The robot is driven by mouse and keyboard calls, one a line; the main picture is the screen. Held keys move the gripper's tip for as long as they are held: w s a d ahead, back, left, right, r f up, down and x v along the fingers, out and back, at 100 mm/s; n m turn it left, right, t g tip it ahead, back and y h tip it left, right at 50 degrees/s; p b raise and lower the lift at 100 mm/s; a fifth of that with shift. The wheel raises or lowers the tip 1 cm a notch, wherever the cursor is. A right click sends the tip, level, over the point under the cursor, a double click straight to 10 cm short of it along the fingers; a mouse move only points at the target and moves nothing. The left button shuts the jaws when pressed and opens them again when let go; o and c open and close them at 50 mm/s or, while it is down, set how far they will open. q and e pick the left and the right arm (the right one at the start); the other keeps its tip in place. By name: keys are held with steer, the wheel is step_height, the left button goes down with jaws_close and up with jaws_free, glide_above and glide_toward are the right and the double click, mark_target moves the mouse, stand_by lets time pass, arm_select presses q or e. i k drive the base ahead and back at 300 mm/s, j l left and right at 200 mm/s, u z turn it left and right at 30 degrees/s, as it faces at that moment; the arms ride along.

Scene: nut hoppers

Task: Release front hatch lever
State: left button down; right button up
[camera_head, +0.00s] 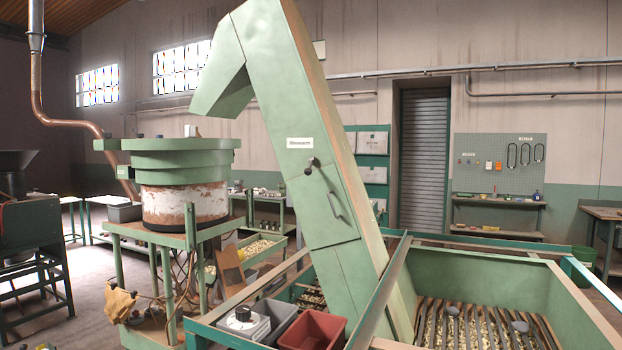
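The front hatch (330,208) is a green panel on the face of the tall slanted green elevator chute (277,80). It looks closed. A dark lever with a round knob (311,166) sits at the hatch's top edge, below a small white label. A curved metal handle (335,206) is on the hatch's right side. Neither of my grippers shows in the head view, so nothing is seen touching the lever or the handle.
A green hopper (480,262) with a slatted grate over nuts stands at the right. A round green-topped machine (168,165) stands at the left.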

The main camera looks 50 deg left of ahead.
mark_target(308, 172)
steer(key=k+j, duration=0.2)
steer(key=j, duration=0.15)
steer(key=k+j, duration=0.15)
steer(key=j, duration=0.2)
steer(key=k+j, duration=0.2)
steer(key=j, duration=0.15)
steer(key=k+j+z, duration=0.1)
steer(key=j, duration=0.3)
steer(key=k, duration=0.05)
